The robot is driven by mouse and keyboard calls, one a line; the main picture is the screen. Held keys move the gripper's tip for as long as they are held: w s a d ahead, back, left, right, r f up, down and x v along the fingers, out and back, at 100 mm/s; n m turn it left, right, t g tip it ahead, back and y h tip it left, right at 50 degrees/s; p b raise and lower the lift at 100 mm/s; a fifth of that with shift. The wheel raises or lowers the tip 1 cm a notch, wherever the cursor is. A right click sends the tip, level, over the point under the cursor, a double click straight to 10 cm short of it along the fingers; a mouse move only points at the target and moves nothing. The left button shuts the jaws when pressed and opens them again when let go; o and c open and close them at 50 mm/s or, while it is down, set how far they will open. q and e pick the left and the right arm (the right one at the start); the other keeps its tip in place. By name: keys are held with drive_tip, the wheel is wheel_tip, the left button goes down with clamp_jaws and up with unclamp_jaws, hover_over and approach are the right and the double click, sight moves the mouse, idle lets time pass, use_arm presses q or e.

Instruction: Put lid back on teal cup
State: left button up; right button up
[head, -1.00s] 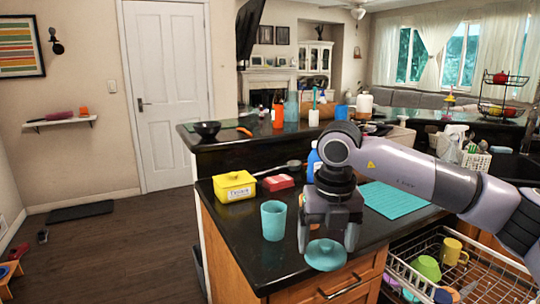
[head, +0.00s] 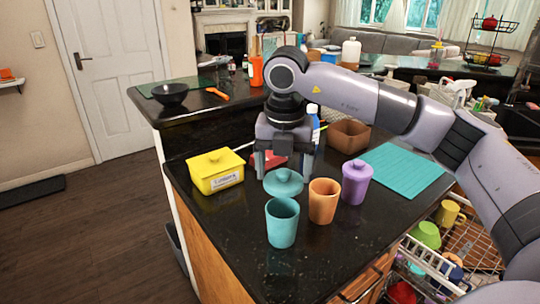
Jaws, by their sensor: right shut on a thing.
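The teal cup (head: 282,226) stands upright and open on the black counter near its front left edge. The teal lid (head: 283,184), round with a small knob, is at my right gripper (head: 285,170). That gripper points down and is shut on the lid. In the picture the lid is just above the cup's far rim, apart from the cup; its exact height and depth are hard to tell. The fingers partly hide the knob. My left gripper is not in view.
An open orange cup (head: 323,203) and a lidded purple cup (head: 356,184) stand close right of the teal cup. A yellow box (head: 215,173) is to the left. A brown container (head: 349,136) and teal mat (head: 404,170) lie behind. A dish rack (head: 455,245) is at right.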

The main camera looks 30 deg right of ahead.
drive_tip(key=shift+w, duration=0.1)
drive_tip(key=shift+f+b, duration=0.45)
drive_tip(key=shift+f, duration=0.1)
wheel_tip(320, 180, down, 3)
drive_tip(key=shift+f+b, duration=0.15)
drive_tip(key=shift+b, duration=0.85)
drive_tip(key=shift+f+b, duration=0.8)
drive_tip(key=shift+f, duration=0.2)
drive_tip(key=shift+f+b, duration=0.15)
drive_tip(key=shift+b, duration=0.2)
idle(0.3)
drive_tip(key=o, duration=0.9)
drive_tip(key=shift+c, duration=0.2)
